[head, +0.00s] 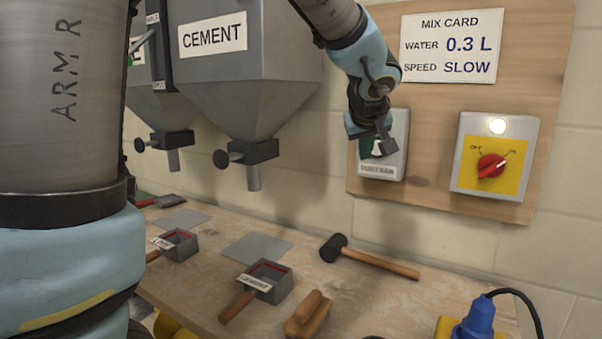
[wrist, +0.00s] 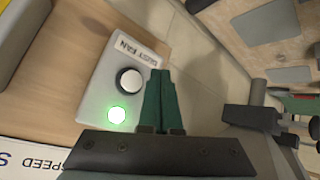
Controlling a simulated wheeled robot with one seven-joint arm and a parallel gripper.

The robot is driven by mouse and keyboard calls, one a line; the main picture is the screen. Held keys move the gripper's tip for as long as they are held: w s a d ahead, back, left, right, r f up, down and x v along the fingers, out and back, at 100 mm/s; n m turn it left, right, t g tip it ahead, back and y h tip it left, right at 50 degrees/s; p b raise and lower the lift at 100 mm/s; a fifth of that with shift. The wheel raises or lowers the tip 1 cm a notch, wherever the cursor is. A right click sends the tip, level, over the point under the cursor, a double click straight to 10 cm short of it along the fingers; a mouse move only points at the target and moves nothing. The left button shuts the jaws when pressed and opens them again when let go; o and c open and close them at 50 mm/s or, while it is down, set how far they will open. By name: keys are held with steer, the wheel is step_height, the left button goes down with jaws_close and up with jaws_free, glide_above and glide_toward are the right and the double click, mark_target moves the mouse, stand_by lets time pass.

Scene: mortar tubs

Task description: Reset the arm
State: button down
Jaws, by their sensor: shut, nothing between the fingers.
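My gripper (head: 368,150) is at the wall board, in front of the grey dust fan box (head: 396,168). In the wrist view its green fingers (wrist: 160,76) are together and empty. A green lamp (wrist: 117,114) on the box is lit. In the head view my gripper hides much of the box's face. I cannot tell if the fingers touch the box.
A red rotary switch (head: 491,165) sits right of the fan box under a lit white lamp. Grey hoppers (head: 245,75) hang at left. The bench (head: 200,290) below holds scoops (head: 268,282), a mallet (head: 368,257), a wooden float (head: 308,315) and a blue plug (head: 478,320).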

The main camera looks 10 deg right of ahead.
steer(key=w+a+f+g+y, duration=0.1)
steer(key=a+f+g+y, duration=0.1)
steer(key=a+f, duration=0.55)
steer(key=a+f+g+y, duration=0.1)
steer(key=a+f, duration=0.3)
steer(key=a, duration=0.7)
steer(key=s+a+f+g, duration=0.2)
steer(key=s+a+f, duration=0.2)
steer(key=a, duration=0.4)
steer(key=s+a+f+g, duration=0.2)
steer(key=s+a+f, duration=0.3)
steer(key=a, duration=0.3)
steer(key=shift+s+f+y, duration=0.15)
steer(key=shift+s+y, duration=0.2)
steer(key=shift+y, duration=0.05)
